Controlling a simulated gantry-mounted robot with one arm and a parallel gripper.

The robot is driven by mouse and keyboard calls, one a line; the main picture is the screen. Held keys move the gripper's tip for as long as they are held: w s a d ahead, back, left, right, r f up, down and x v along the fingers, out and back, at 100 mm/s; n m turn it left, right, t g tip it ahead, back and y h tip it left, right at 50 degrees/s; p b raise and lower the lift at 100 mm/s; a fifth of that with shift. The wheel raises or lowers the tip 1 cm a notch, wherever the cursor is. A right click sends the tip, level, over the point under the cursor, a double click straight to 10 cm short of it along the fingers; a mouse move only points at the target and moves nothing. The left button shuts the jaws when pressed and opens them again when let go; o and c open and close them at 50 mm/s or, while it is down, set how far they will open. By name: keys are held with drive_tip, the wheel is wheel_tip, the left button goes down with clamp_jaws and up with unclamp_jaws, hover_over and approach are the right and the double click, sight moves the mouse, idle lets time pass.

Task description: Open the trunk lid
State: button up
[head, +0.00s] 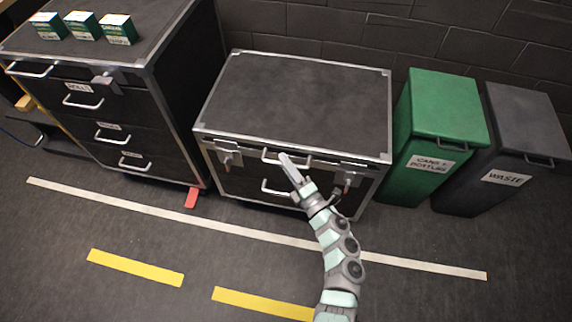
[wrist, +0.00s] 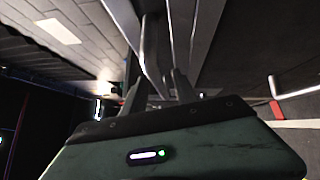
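The black trunk with metal edges stands against the wall, its lid (head: 305,95) down flat. A silver lid handle (head: 270,155) is on its front, with a second drawer-like handle (head: 275,187) below. Contact is unclear.
A black drawer cabinet (head: 122,110) with small green boxes (head: 82,26) on top stands at left. A green bin (head: 445,110) and a dark waste bin (head: 530,115) stand close at right. The floor in front is clear, with white and yellow lines.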

drive_tip(key=shift+c, duration=0.4)
clamp_jaws()
idle(1.1)
